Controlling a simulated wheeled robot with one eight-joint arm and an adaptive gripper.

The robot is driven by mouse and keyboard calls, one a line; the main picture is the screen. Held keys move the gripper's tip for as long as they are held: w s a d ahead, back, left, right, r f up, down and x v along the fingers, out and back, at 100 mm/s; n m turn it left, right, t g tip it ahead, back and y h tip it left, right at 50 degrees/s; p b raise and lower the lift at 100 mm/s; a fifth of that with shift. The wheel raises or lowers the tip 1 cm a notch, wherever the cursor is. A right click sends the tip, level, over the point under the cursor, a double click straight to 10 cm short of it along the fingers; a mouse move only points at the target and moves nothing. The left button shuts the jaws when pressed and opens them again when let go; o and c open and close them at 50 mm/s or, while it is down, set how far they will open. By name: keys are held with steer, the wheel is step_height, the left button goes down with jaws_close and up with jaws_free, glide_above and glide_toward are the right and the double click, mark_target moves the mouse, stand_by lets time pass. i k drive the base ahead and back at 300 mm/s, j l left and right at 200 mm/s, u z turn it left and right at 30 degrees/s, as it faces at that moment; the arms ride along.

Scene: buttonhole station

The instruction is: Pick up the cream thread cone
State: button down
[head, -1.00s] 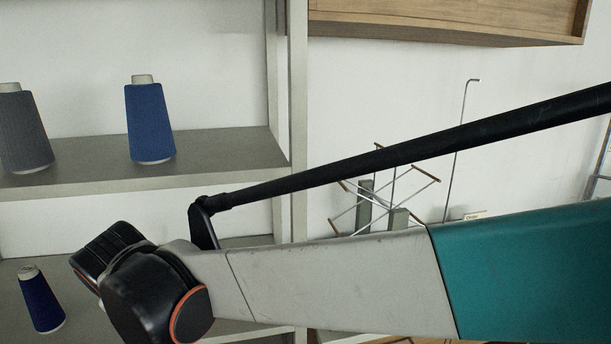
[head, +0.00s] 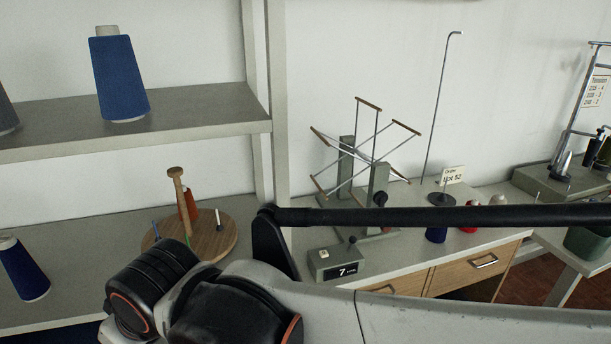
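I cannot make out a cream thread cone for certain in the head view. A small whitish top (head: 497,200) shows at the right on the side table, mostly hidden behind my arm. I cannot tell whether it is a cone or what its thread colour is. My arm crosses the lower part of the view, but the fingers of my gripper are not in view.
A blue cone (head: 121,77) stands on the upper shelf (head: 200,120), another blue cone (head: 22,268) on the lower shelf. A round wooden stand (head: 215,240) holds an orange cone (head: 190,203).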

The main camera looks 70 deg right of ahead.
mark_target(498, 199)
steer(key=z, duration=3.6)
